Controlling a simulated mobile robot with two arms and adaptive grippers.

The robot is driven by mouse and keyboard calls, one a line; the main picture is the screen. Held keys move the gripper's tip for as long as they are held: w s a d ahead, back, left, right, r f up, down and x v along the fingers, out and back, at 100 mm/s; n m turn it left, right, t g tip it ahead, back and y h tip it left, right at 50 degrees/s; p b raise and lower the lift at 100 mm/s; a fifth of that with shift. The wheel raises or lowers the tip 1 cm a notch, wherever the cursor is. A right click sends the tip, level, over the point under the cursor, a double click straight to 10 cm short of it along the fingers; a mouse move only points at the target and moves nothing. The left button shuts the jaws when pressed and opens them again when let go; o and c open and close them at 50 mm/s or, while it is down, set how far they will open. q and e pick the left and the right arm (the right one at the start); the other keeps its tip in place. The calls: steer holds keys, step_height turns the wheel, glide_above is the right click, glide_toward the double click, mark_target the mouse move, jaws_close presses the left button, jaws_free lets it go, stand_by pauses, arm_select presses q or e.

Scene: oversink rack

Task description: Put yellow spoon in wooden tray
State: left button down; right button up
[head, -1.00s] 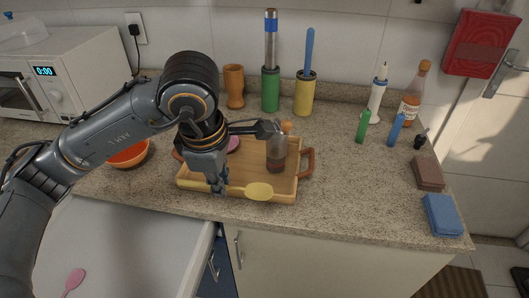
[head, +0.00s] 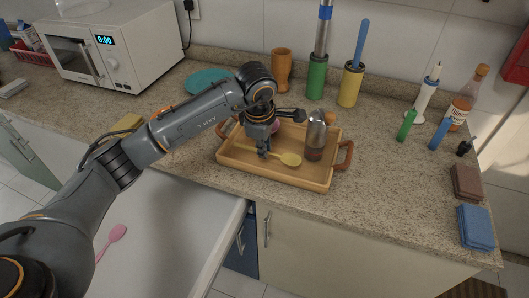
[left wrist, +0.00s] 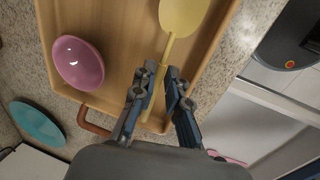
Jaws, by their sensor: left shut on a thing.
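The yellow spoon (head: 291,160) is over the near part of the wooden tray (head: 275,177), its bowl pointing right. I cannot tell whether it touches the tray floor. My left gripper (head: 263,154) points down over the tray and is shut on the spoon's handle. In the left wrist view the fingers (left wrist: 165,82) sit either side of the handle, with the spoon's bowl (left wrist: 184,14) at the top and the bare tray floor (left wrist: 120,40) below. My right gripper is not in view.
The tray also holds a pink bowl (left wrist: 78,63) and a bottle (head: 316,135) right of the spoon. A teal plate (head: 207,79) and a microwave (head: 105,45) stand at the left. A pink spoon (head: 111,239) lies lower left.

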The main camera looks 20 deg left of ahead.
arm_select(q)
steer(key=shift+s+p+x, duration=0.25)
steer(key=shift+p+x, duration=0.2)
steer(key=shift+x, duration=0.75)
steer(key=shift+f, duration=0.3)
steer(key=shift+f+b, duration=0.25)
steer(key=shift+b, duration=0.05)
steer(key=c, duration=1.6)
jaws_free()
steer(key=shift+r, duration=0.1)
steer(key=shift+c, duration=0.2)
steer(key=shift+r, duration=0.1)
